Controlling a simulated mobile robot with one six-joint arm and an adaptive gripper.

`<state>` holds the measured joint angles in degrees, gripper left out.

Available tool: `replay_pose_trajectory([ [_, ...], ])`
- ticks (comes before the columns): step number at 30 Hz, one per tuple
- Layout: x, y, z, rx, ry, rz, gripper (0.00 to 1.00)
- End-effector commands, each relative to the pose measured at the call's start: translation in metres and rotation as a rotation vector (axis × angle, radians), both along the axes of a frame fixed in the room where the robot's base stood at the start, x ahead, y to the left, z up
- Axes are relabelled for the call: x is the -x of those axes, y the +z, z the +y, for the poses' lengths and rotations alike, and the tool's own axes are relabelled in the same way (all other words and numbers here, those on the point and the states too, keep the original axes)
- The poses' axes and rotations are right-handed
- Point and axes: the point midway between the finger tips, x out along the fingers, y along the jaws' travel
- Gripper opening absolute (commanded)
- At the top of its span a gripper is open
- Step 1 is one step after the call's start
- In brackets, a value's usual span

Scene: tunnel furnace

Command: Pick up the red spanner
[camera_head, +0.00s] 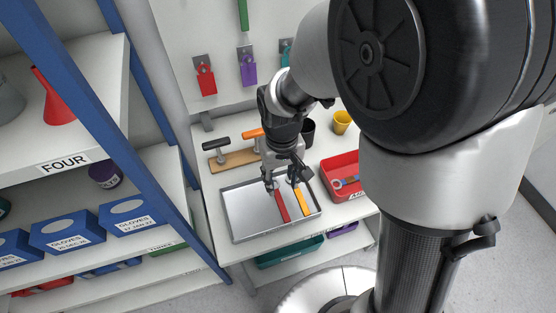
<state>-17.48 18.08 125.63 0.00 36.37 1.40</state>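The red spanner (282,206) lies in the grey metal tray (245,216) on the white table. Its red handle points toward the tray's front edge, and its upper end is partly hidden by my gripper. A yellow-orange spanner (301,202) lies just to its right, nearly parallel. My gripper (281,182) points down over the back of the tray, at the upper ends of the two spanners. Its fingers look spread apart, with one at the left of the red spanner's upper end. I cannot tell how high the fingertips are above the tray.
A red bin (345,188) with tools stands right of the tray. Behind it are a yellow cup (341,122) and a black cup (308,133). Blue-framed shelves stand at the left. The tray's left half is empty.

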Motion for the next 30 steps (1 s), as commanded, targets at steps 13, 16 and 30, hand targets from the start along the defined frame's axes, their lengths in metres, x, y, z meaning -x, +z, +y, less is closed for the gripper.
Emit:
replay_pose_trajectory([
  [13,0.000,-0.067,0.000,0.000,0.000,0.000,0.40],
  [16,-0.001,-0.071,0.000,0.000,-0.001,-0.001,0.40],
  [30,-0.006,-0.119,0.001,-0.001,0.000,-0.002,0.40],
])
